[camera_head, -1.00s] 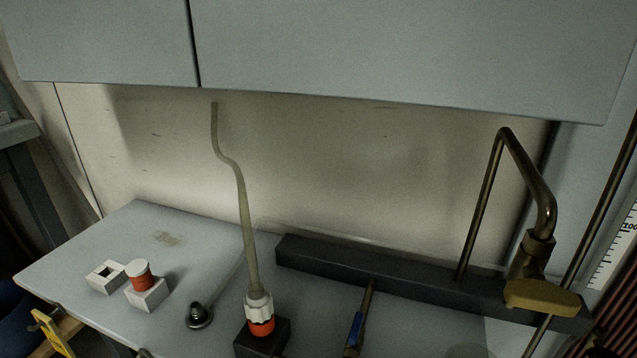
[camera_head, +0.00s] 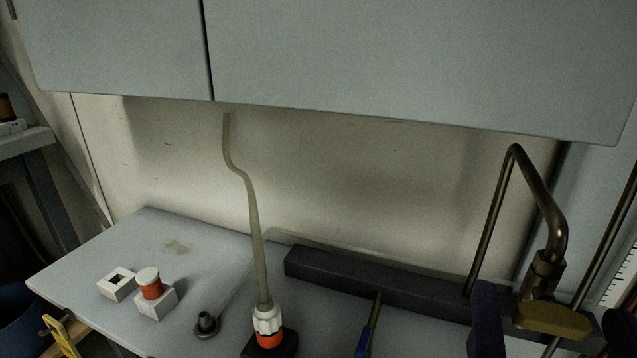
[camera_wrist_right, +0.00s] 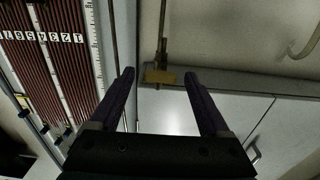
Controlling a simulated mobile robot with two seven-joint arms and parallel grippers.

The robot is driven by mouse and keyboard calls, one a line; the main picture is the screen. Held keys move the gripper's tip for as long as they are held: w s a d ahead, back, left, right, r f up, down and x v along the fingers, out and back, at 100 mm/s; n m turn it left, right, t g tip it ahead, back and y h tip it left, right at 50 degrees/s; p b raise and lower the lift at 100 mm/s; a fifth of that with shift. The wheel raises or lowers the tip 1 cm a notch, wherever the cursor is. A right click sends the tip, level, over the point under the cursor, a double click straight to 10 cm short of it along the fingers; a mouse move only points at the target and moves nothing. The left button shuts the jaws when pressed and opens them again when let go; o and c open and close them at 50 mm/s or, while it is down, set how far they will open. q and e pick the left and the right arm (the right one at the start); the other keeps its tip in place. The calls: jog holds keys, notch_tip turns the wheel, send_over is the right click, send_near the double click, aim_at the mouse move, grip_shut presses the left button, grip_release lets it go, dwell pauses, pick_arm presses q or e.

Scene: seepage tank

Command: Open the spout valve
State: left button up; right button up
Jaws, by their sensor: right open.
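The spout is a bent brass pipe (camera_head: 540,200) at the right of the head view. A flat brass valve handle (camera_head: 552,319) sits at the lower end of its body; it also shows in the right wrist view (camera_wrist_right: 160,77). My right gripper (camera_head: 548,302) is open and empty, its two dark purple fingers on either side of the handle in the head view. In the right wrist view the handle lies between the fingertips (camera_wrist_right: 159,88) in the picture, seemingly just beyond them. Contact cannot be told. My left gripper is not in view.
A dark bar (camera_head: 380,285) lies along the table back. A blue-handled rod (camera_head: 364,340), an orange-and-white fitting with a tube (camera_head: 268,325) and white blocks (camera_head: 155,300) stand to the left. A grey cabinet (camera_head: 400,60) overhangs. Numbered gauge tubes (camera_wrist_right: 45,60) are close by.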

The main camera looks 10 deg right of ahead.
jog(key=shift+c, duration=0.2)
grip_shut()
dwell(0.3)
jog(key=shift+n, duration=0.3)
jog(key=n+p, duration=0.1)
jog(key=n, duration=0.3)
jog(key=shift+r, duration=0.1)
jog(key=n+p, duration=0.2)
jog(key=n, duration=0.3)
jog(key=shift+a, duration=0.1)
jog(key=n+p, duration=0.2)
jog(key=n, duration=0.3)
jog(key=shift+n+p, duration=1.05)
jog(key=shift+n, duration=1.15)
